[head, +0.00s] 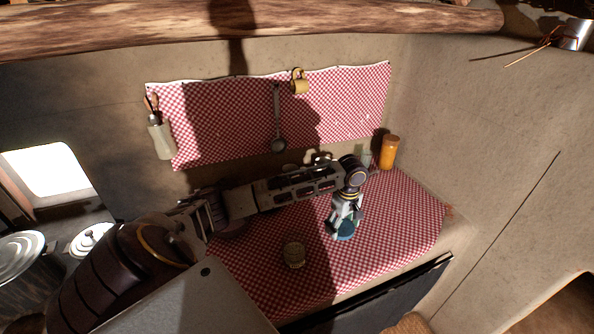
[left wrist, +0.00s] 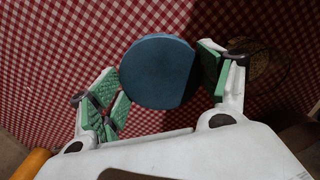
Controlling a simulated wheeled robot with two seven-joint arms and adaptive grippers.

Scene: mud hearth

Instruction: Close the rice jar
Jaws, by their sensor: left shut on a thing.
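My left gripper (head: 345,226) is above the checked cloth, with its fingers pointing down. It is shut on a round blue lid (head: 345,232). In the left wrist view the blue lid (left wrist: 158,72) sits as a flat disc between the green finger pads of my left gripper (left wrist: 165,88). A small pale jar (head: 293,254), seemingly the rice jar, stands on the cloth to the left of the gripper in the head view. Its round top shows partly behind a finger in the left wrist view (left wrist: 259,66). My right gripper is not in view.
The red checked cloth (head: 390,230) covers the counter, clear around the jar. An orange jar (head: 389,153) stands in the back right corner. A ladle (head: 278,143) and a yellow mug (head: 299,82) hang on the back wall. Pots (head: 22,250) stand at the far left.

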